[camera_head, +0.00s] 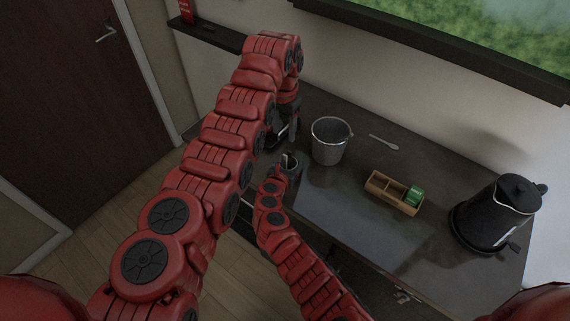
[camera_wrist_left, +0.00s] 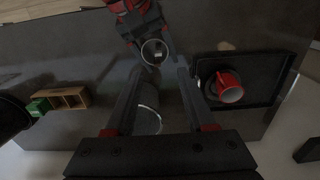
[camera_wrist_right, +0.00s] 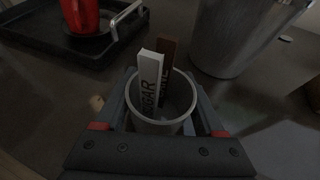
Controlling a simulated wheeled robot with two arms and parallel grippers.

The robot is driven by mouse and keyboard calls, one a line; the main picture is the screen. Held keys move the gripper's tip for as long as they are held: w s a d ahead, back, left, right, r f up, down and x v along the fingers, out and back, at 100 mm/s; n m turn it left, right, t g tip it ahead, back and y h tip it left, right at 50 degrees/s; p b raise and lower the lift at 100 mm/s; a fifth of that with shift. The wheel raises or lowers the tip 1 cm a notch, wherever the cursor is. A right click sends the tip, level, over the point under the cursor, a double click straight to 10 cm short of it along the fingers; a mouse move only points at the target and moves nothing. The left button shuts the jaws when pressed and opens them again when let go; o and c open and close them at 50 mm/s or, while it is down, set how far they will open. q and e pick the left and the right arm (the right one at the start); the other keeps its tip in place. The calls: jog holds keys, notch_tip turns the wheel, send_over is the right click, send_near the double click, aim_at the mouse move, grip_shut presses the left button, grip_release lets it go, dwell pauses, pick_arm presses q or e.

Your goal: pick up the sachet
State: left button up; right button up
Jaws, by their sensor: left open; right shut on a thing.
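A white sachet marked "SUGAR" (camera_wrist_right: 150,82) and a brown sachet (camera_wrist_right: 167,62) stand upright in a small grey cup (camera_wrist_right: 160,124) in the right wrist view. My right gripper (camera_wrist_right: 163,108) is shut on this cup, one finger on each side. The cup also shows in the left wrist view (camera_wrist_left: 154,52) and small in the head view (camera_head: 292,170). My left gripper (camera_wrist_left: 157,72) is open and empty, above the cup, which appears just beyond its fingertips. In the head view my left arm hides much of that gripper.
A metal bucket (camera_head: 330,143) stands close to the cup. A black tray with a red mug (camera_wrist_left: 230,88) lies to one side. A spoon (camera_head: 383,142), a wooden box (camera_head: 380,190) with green packets (camera_head: 414,196) and a black kettle (camera_head: 495,215) stand farther right. The front counter is clear.

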aim_at(285, 155)
pick_arm(q)
jog(key=f, duration=0.7)
jog(key=shift+s+d+f, duration=0.15)
jog(key=shift+d+f, duration=0.05)
jog(key=shift+f, duration=0.9)
grip_shut()
jog(key=shift+a, duration=0.1)
